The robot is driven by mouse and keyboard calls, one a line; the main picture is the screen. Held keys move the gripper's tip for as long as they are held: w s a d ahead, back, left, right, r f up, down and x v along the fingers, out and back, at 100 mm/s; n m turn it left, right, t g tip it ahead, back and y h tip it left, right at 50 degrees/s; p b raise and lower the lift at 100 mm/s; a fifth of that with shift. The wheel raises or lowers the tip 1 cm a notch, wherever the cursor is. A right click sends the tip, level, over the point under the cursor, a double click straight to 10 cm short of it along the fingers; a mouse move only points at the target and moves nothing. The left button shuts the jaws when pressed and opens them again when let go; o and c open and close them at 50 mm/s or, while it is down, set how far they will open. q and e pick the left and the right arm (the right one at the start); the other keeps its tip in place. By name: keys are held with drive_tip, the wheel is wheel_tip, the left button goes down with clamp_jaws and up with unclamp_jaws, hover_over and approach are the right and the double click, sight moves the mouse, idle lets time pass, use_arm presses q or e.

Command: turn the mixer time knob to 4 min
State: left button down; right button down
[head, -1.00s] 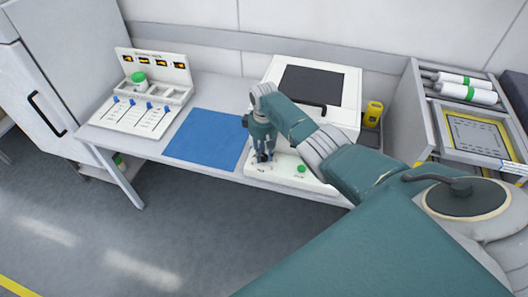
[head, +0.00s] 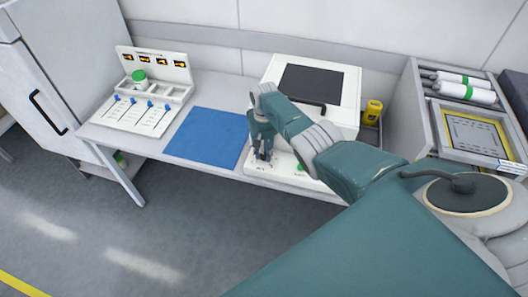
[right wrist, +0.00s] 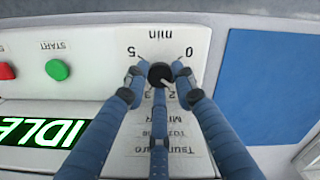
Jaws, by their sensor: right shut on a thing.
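The white mixer (head: 290,170) stands on the bench, with a dark window in its lid and a control strip along its front. Its black time knob (right wrist: 160,74) shows in the right wrist view, upside down, with a scale marked 0 to 5 min. A pale pointer mark on the knob seems to face the 1 to 2 side; the fingers hide part of the scale. My right gripper (head: 263,156) points down at the front left of the mixer; its fingers (right wrist: 159,80) are shut on the knob. My left gripper is not in view.
A green START button (right wrist: 57,70), a red button (right wrist: 5,71) and a display reading IDLE (right wrist: 42,132) sit beside the knob. A blue mat (head: 207,138) lies left of the mixer. A feeder panel (head: 135,115) stands further left; a yellow container (head: 372,113) stands right.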

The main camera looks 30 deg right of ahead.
sight(263, 154)
drive_tip(key=shift+w+r, duration=0.15)
drive_tip(key=shift+w, duration=0.05)
drive_tip(key=c, duration=1.4)
unclamp_jaws()
drive_tip(key=shift+s, duration=0.1)
wheel_tip(263, 154, up, 12)
